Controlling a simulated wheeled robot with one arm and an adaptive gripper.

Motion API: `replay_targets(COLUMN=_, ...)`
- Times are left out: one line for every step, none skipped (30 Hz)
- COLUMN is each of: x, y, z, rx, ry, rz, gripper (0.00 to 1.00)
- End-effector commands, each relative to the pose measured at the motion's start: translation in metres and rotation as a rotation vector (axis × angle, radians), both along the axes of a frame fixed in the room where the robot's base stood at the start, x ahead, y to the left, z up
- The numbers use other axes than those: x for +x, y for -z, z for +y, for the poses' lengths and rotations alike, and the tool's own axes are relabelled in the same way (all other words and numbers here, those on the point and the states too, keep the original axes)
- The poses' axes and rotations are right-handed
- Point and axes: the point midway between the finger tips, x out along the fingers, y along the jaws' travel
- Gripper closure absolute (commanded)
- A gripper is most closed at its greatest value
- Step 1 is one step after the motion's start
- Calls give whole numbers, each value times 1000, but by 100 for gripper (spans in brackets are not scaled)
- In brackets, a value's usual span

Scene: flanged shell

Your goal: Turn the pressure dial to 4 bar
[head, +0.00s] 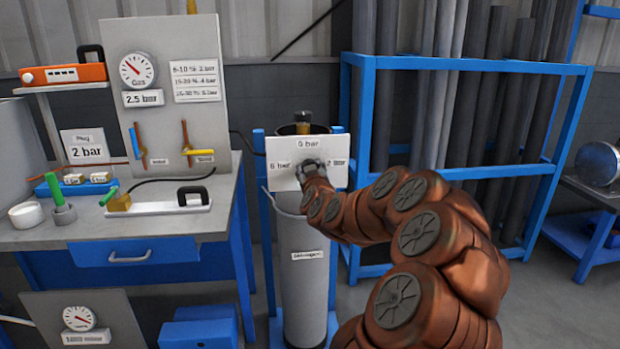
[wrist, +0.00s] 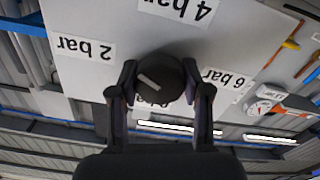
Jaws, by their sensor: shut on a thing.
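The pressure dial (wrist: 158,80) is a round black knob with a white line on its face, mounted on a white panel (head: 285,180). In the wrist view, which is upside down, the line slants up-left towards the "2 bar" label (wrist: 85,48). The "4 bar" label (wrist: 180,9) is at the top, "6 bar" (wrist: 228,80) to the right, and "0 bar" (wrist: 152,105) is partly hidden below. My gripper (wrist: 160,78) is shut on the dial, one finger on each side. In the head view my gripper (head: 311,168) covers the dial and the 4 bar label.
The panel stands before a grey cylinder (head: 305,270) in a blue frame. To the left is a workbench (head: 110,225) with a gauge board (head: 175,90), where a card reads "2.5 bar". A blue rack (head: 470,63) of dark pipes stands behind my arm on the right.

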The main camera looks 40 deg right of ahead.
Motion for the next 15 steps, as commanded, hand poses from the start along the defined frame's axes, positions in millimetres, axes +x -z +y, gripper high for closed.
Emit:
replay_targets(x=0, y=4, z=1, rx=33, ry=-2, rz=-27, gripper=87)
replay_targets(x=0, y=4, z=1, rx=57, ry=-2, rz=-45, gripper=87)
replay_targets(x=0, y=4, z=1, rx=87, ry=-2, rz=-69, gripper=87)
replay_targets(x=0, y=3, z=1, rx=109, ry=-2, rz=-86, gripper=87)
replay_targets(x=0, y=3, z=1, rx=132, ry=-1, rz=-104, gripper=87)
replay_targets(x=0, y=3, z=1, rx=162, ry=-2, rz=-128, gripper=87)
replay_targets(x=1, y=3, z=1, rx=184, ry=-2, rz=-145, gripper=87)
replay_targets(x=1, y=3, z=1, rx=207, ry=-2, rz=-161, gripper=87)
replay_targets(x=0, y=3, z=1, rx=237, ry=-2, rz=-184, gripper=87)
replay_targets(x=0, y=3, z=1, rx=262, ry=-2, rz=-201, gripper=87)
replay_targets(x=1, y=3, z=1, rx=284, ry=-3, rz=-218, gripper=87)
replay_targets(x=1, y=3, z=1, rx=315, ry=-3, rz=-241, gripper=87)
replay_targets(x=1, y=3, z=1, rx=337, ry=-3, rz=-258, gripper=87)
replay_targets(x=1, y=2, z=1, rx=360, ry=-3, rz=-275, gripper=87)
replay_targets(x=1, y=3, z=1, rx=391, ry=-2, rz=-299, gripper=87)
